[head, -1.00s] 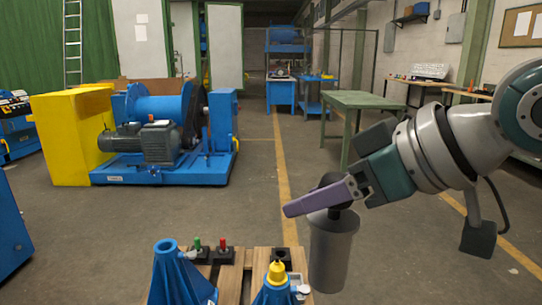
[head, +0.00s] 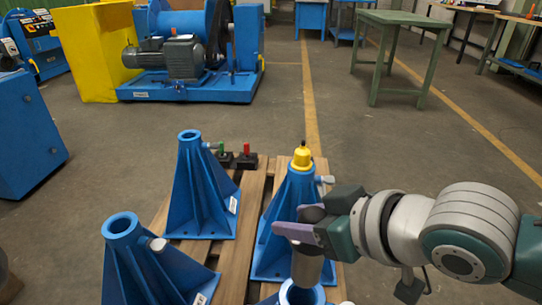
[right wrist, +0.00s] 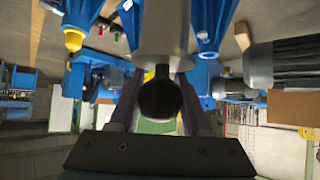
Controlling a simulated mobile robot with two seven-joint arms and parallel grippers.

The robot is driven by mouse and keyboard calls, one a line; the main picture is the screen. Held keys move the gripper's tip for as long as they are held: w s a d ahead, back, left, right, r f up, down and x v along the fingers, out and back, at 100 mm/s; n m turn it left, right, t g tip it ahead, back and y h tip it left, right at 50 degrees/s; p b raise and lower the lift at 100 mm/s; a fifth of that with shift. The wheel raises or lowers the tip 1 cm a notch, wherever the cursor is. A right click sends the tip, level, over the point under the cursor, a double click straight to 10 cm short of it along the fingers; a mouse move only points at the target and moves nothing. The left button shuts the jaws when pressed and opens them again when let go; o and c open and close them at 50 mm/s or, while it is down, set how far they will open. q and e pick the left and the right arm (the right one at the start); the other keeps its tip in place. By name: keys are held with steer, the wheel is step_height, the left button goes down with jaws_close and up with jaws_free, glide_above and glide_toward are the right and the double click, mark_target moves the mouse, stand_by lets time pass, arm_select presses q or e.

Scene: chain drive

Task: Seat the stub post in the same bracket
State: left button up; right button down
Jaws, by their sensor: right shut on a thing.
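My right gripper (head: 297,232) is shut on the stub post (head: 306,268), a grey cylinder with a dark knob on top. The knob shows between the purple fingers in the right wrist view (right wrist: 160,98). The post hangs about upright over the nearest right bracket (head: 288,297), a blue stand with a round socket, cut off at the picture's lower edge. I cannot tell whether the post's lower end is above the socket or inside it. My left gripper is not in view.
Another blue bracket (head: 280,238) with a yellow cap (head: 301,158) stands just behind. Two empty-topped blue brackets (head: 205,195) (head: 140,265) stand to the left. All stand on a wooden pallet (head: 238,262). Small green and red plugs (head: 246,158) sit at its far end.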

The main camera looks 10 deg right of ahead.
mark_target(296, 243)
steer(key=shift+w+r, duration=0.1)
steer(key=shift+r, duration=0.1)
steer(key=shift+f, duration=0.1)
steer(key=shift+f+b, duration=2.05)
steer(key=shift+f, duration=0.8)
steer(key=shift+p, duration=0.5)
steer(key=shift+f+b, duration=0.55)
steer(key=shift+f, duration=0.05)
